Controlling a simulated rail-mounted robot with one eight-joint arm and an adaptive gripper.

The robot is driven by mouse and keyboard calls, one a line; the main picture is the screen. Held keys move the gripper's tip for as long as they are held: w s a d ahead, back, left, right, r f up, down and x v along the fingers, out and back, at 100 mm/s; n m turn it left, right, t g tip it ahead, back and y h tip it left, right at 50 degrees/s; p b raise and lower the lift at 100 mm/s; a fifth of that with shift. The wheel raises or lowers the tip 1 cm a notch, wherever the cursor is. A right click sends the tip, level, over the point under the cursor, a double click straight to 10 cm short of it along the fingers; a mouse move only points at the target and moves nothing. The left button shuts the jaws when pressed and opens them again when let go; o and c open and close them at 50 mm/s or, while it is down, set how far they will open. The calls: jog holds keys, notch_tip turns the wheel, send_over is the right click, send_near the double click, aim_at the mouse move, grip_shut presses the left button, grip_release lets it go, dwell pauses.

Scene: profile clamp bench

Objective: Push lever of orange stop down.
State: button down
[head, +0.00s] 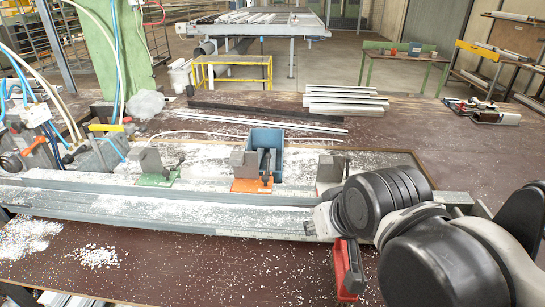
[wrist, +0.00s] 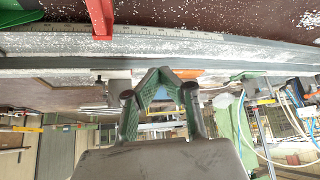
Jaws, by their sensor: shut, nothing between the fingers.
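The orange stop (head: 250,186) sits on the bench behind the long grey profile rail, near the middle of the head view. It has an orange base, a grey block and a black lever (head: 266,167) that looks raised, in front of a blue bin. In the wrist view, an orange patch (wrist: 187,72) shows just behind the fingertips, partly hidden by them. My gripper (wrist: 160,72) is shut and empty, its green-padded fingers meeting at the tips. In the head view my arm at the right hides the gripper. I cannot tell its exact distance from the lever.
A green stop (head: 158,179) stands left of the orange one, and another stop (head: 331,168) stands right, close to my arm. The blue bin (head: 265,140) is directly behind. The grey rail (head: 150,208) runs along the front. A red part (head: 348,268) hangs at the front edge.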

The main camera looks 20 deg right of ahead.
aim_at(269, 156)
jog(key=w+d+m+t+y+p, duration=0.1)
jog(key=w+d+m+t, duration=0.1)
jog(key=w+m, duration=0.7)
jog(key=w+d+m+t+y+p, duration=0.1)
jog(key=w+d+m+p, duration=0.1)
jog(key=w+m, duration=0.8)
jog(key=w+f, duration=0.1)
jog(key=w, duration=0.7)
jog(key=shift+w+t+y, duration=0.15)
jog(key=shift+t+y, duration=0.25)
jog(key=shift+p+x, duration=0.35)
jog(key=shift+x, duration=6.55)
jog(key=shift+w, duration=0.2)
